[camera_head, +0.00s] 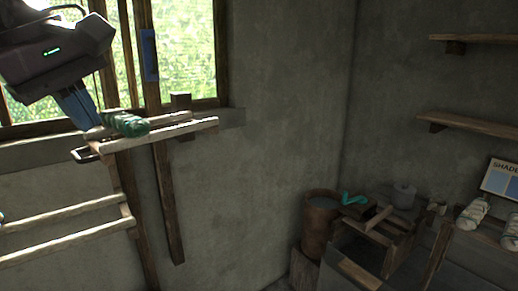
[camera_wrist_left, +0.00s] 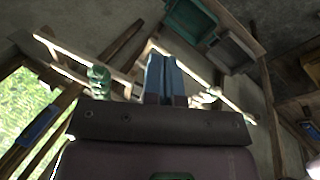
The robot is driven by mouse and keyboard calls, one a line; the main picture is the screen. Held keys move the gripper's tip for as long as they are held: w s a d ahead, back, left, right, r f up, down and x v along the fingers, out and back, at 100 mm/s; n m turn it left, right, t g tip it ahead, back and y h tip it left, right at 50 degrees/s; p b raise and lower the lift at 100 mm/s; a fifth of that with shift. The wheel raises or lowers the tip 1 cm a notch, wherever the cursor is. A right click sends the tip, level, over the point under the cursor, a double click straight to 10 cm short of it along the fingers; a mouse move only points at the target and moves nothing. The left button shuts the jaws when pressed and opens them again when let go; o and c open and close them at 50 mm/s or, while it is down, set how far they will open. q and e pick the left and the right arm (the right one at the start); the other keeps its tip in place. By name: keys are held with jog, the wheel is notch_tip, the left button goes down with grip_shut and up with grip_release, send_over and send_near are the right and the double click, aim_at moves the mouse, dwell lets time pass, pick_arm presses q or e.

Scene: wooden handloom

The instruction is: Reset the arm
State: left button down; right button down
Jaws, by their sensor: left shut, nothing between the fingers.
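My left gripper (camera_head: 90,122) comes in at the upper left of the head view, pointing down with its blue fingers together. The tips are close to a green wound bundle (camera_head: 128,124) on the loom's wooden top bar (camera_head: 190,128); I cannot tell whether they touch it. In the left wrist view the blue fingers (camera_wrist_left: 163,58) lie side by side with nothing between them. The green bundle (camera_wrist_left: 98,76) shows to their left, apart from them. My right gripper is not in view.
A window with wooden bars is behind the arm, with a blue object (camera_head: 149,55) on one bar. Lower loom rails (camera_head: 65,240) are at the left. At the right are a brown bucket (camera_head: 319,220), a wooden bench, wall shelves (camera_head: 470,124) and a sign (camera_head: 500,178).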

pick_arm(q)
jog(key=w+d+r+n+g+h, duration=0.1)
jog(key=d+r+n+g+h, duration=0.1)
jog(key=d+r+n+h, duration=0.45)
jog(key=w+d+r+n+g+h, duration=0.15)
jog(key=d+n+h, duration=0.25)
jog(key=d+h, duration=0.65)
jog(key=w+a+f+n+t+h, duration=0.4)
jog(key=w+f+n+t, duration=0.6)
jog(key=n, duration=0.7)
jog(key=w+a+f+n+t+y, duration=0.1)
jog(key=a+f+n+t+y, duration=0.3)
jog(key=f+n, duration=0.4)
jog(key=w+a+f+n+t+y, duration=0.2)
jog(key=a+f+n+y, duration=0.1)
jog(key=f+n+y, duration=0.5)
jog(key=w+a+f+n+t+y, duration=0.1)
jog(key=a+f+n+t+y, duration=0.25)
jog(key=f+n, duration=0.45)
jog(key=s+a+f+n+g+y, duration=0.3)
jog(key=s+f, duration=0.5)
jog(key=f, duration=0.5)
jog(key=s+a+f+n+g+y, duration=0.25)
jog(key=s+f, duration=0.45)
jog(key=f, duration=0.7)
jog(key=s+a+f+n+g+y, duration=0.2)
jog(key=s+f, duration=0.6)
jog(key=s, duration=0.4)
jog(key=shift+s+f, duration=0.15)
